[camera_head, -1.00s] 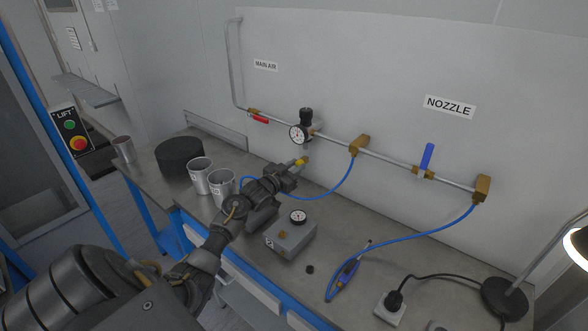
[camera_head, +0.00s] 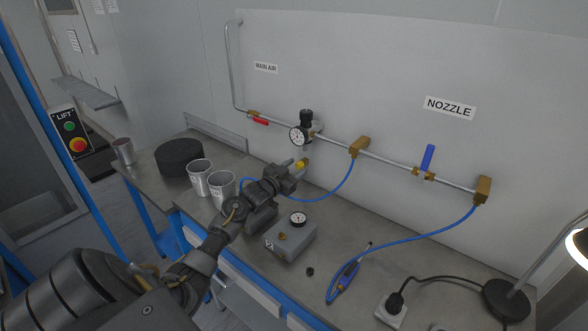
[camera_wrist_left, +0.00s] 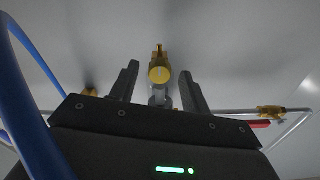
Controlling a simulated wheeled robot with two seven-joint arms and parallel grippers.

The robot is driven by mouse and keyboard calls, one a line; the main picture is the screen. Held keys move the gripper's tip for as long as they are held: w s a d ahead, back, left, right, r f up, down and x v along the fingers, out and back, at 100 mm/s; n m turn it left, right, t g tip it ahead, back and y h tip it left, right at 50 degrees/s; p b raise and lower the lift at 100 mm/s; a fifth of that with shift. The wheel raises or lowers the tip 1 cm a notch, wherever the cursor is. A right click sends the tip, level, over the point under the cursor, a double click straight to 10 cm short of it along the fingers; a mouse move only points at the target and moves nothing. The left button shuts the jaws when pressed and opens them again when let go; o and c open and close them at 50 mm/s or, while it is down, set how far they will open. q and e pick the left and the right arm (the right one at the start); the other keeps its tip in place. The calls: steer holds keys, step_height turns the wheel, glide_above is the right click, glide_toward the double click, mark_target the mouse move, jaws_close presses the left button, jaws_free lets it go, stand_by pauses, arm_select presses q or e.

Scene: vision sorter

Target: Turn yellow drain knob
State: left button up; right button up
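The yellow drain knob (camera_head: 301,164) hangs below the pressure gauge (camera_head: 299,135) and regulator on the wall pipe. My left gripper (camera_head: 293,165) reaches up to it from the bench side. In the left wrist view, my left gripper (camera_wrist_left: 159,88) is open, with one dark finger on each side of the yellow knob (camera_wrist_left: 159,74). Gaps show between the knob and both fingers, so it is not clamped. How deep the knob sits between the fingers is hard to tell. My right gripper is not in view.
A red-handled valve (camera_head: 259,121) is left of the gauge, and a blue-handled valve (camera_head: 427,160) is right. Metal cups (camera_head: 222,188) and a black cylinder (camera_head: 179,157) stand left of my arm. A grey gauge box (camera_head: 291,240) and blue hose (camera_head: 415,237) lie right.

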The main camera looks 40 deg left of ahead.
arm_select(q)
steer(key=shift+s, duration=0.1)
steer(key=shift+s+f, duration=0.1)
steer(key=shift+s, duration=0.15)
steer(key=s+b, duration=0.1)
steer(key=s, duration=0.5)
steer(key=shift+s+b, duration=0.35)
steer(key=shift+s, duration=0.05)
